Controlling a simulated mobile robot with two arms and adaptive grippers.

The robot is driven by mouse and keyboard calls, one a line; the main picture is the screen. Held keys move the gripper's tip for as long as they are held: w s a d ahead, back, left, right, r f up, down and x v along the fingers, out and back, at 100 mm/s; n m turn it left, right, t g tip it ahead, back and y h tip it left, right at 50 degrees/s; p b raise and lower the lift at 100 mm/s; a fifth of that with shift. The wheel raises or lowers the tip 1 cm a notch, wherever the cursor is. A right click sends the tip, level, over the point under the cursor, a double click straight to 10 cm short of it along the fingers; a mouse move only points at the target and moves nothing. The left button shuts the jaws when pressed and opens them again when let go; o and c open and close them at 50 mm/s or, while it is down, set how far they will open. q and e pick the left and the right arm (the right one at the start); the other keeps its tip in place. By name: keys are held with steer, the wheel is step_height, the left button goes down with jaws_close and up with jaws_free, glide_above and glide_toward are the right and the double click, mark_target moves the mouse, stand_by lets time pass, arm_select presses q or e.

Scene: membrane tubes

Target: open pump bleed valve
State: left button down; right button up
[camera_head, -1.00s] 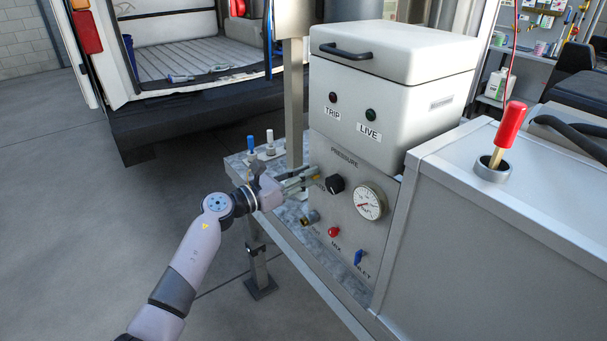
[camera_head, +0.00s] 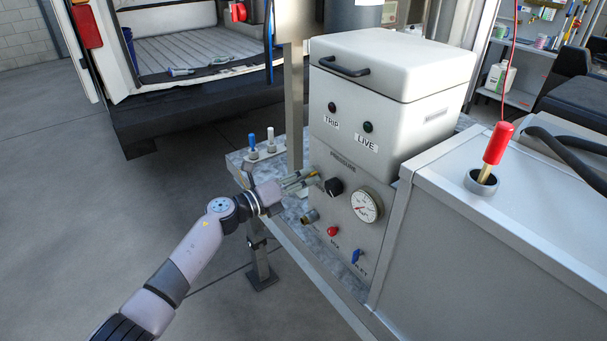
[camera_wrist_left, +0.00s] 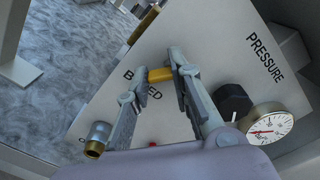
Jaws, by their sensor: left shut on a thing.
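The pump's grey front panel (camera_head: 338,217) faces my left arm. My left gripper (camera_head: 313,178) reaches it from the left, beside the black pressure knob (camera_head: 333,187). In the left wrist view the gripper (camera_wrist_left: 161,73) is shut on a short yellow-brass bleed valve handle (camera_wrist_left: 160,75), next to the partly covered BLEED lettering (camera_wrist_left: 152,88). The fingers hide its ends, so I cannot tell how far it is turned. The black knob also shows in the wrist view (camera_wrist_left: 232,102), right of the fingers. My right gripper is not in view.
A post (camera_head: 294,105) stands behind the hand. Open floor lies left.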

arm_select(q)
steer(key=n, duration=0.1)
steer(key=r+n+p, duration=0.1)
steer(key=n, duration=0.1)
steer(key=n+p, duration=0.1)
steer(key=shift+s+d+r+n, duration=0.1)
steer(key=shift+d+r+n, duration=0.25)
steer(key=shift+n, duration=0.05)
steer(key=shift+n+p, duration=0.6)
steer(key=shift+n, duration=0.5)
steer(key=shift+a, duration=0.1)
steer(key=c, duration=1.4)
jaws_free()
steer(key=shift+c, duration=0.2)
steer(key=o, duration=0.4)
steer(key=shift+f, duration=0.35)
steer(key=shift+a, duration=0.1)
steer(key=shift+s+f, duration=0.1)
